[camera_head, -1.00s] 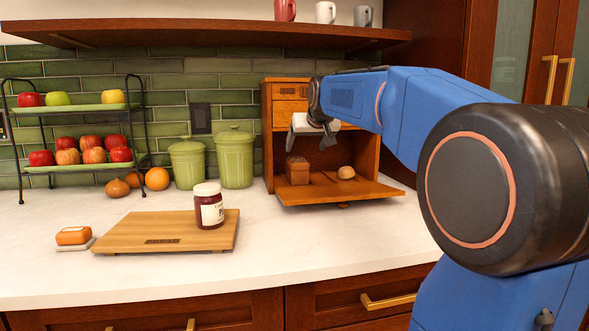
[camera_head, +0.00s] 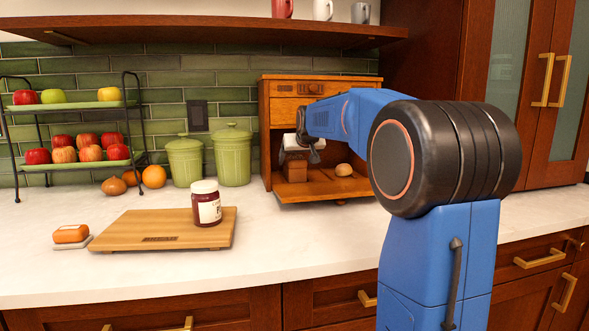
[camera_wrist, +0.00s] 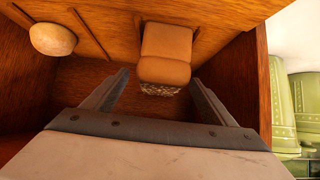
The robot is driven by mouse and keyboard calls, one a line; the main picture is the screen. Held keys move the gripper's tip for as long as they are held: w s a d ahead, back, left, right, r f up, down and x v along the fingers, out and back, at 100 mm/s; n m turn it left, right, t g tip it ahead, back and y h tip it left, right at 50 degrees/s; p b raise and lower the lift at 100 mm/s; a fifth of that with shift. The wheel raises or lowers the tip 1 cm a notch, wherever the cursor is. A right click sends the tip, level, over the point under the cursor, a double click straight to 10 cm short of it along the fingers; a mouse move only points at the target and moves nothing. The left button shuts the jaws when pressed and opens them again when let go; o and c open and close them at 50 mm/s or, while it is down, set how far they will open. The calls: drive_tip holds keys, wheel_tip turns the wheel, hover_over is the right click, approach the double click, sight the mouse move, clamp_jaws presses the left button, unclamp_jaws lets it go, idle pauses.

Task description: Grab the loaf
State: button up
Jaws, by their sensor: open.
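The loaf (camera_head: 295,170) is a brown block of bread inside an open wooden bread box (camera_head: 330,90), standing toward its left side. In the wrist view the loaf (camera_wrist: 165,55) lies ahead of my gripper (camera_wrist: 158,80), with its near end between the two fingertips. A gap shows on each side, so the fingers do not grip it. My gripper (camera_head: 299,156) is open and reaches into the box at the loaf. In the head view the gripper hides the loaf's upper part.
A round bun (camera_head: 344,170) sits right of the loaf in the box, on the left in the wrist view (camera_wrist: 52,39). The box's side wall (camera_wrist: 235,80) is close to one finger. Green canisters (camera_head: 233,157), a cutting board (camera_head: 150,230) and a jam jar (camera_head: 206,203) stand left.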

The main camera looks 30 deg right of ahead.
drive_tip(key=shift+f+x, duration=0.3)
drive_tip(key=shift+x, duration=2.05)
drive_tip(key=shift+s+a, duration=0.15)
drive_tip(key=shift+a, duration=0.05)
drive_tip(key=c, duration=1.4)
drive_tip(key=shift+o, duration=0.2)
